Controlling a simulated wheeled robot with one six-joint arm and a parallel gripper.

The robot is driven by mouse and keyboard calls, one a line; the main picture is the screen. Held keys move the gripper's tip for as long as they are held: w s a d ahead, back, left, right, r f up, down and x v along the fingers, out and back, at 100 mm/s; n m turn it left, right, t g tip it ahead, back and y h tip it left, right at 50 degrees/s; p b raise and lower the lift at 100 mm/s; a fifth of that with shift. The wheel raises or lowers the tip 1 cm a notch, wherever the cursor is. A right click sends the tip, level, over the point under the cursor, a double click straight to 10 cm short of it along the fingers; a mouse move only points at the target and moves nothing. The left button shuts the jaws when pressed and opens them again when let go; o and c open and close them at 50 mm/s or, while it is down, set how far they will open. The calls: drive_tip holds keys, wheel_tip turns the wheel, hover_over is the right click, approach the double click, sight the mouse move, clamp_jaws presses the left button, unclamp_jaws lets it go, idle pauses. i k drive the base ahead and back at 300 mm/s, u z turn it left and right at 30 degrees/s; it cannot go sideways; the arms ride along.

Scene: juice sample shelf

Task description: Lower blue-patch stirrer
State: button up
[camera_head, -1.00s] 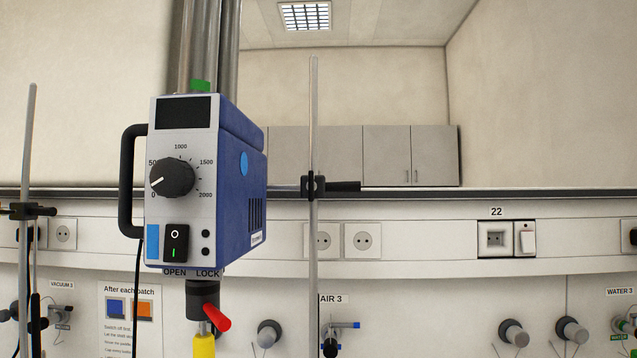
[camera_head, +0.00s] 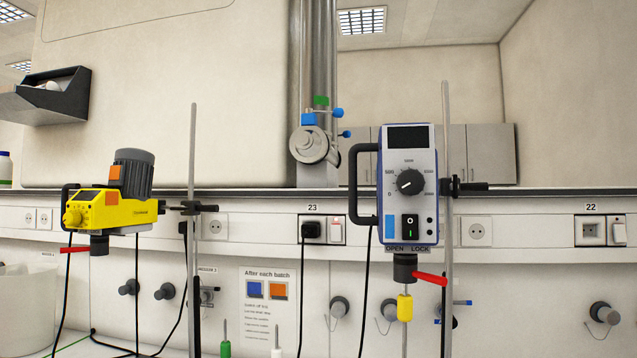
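The blue-patch stirrer (camera_head: 408,150) is a blue and grey box with a dial, a power switch and a black handle on its left. A blue patch (camera_head: 391,228) marks its lower front. It is held upright on a stand rod (camera_head: 446,300) at its right, by a black clamp (camera_head: 466,187). Below it is a black chuck (camera_head: 404,268) with a red lever (camera_head: 429,279) pointing right, under the words OPEN and LOCK. A shaft with a yellow sleeve (camera_head: 404,307) hangs from the chuck; its lower end is out of frame. My gripper is not in view.
A yellow stirrer (camera_head: 112,210) with orange patches sits on another stand rod (camera_head: 193,130) at the left. A white container (camera_head: 28,310) stands at lower left. Green-topped (camera_head: 225,348) and white-topped (camera_head: 277,352) shafts rise at the bottom. Black cables hang nearby.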

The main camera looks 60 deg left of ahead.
sight(400, 147)
drive_tip(key=k, duration=0.15)
drive_tip(key=u, duration=1.85)
drive_tip(key=i, duration=0.5)
drive_tip(key=z, duration=0.5)
drive_tip(key=k, duration=0.55)
drive_tip(key=u, duration=0.35)
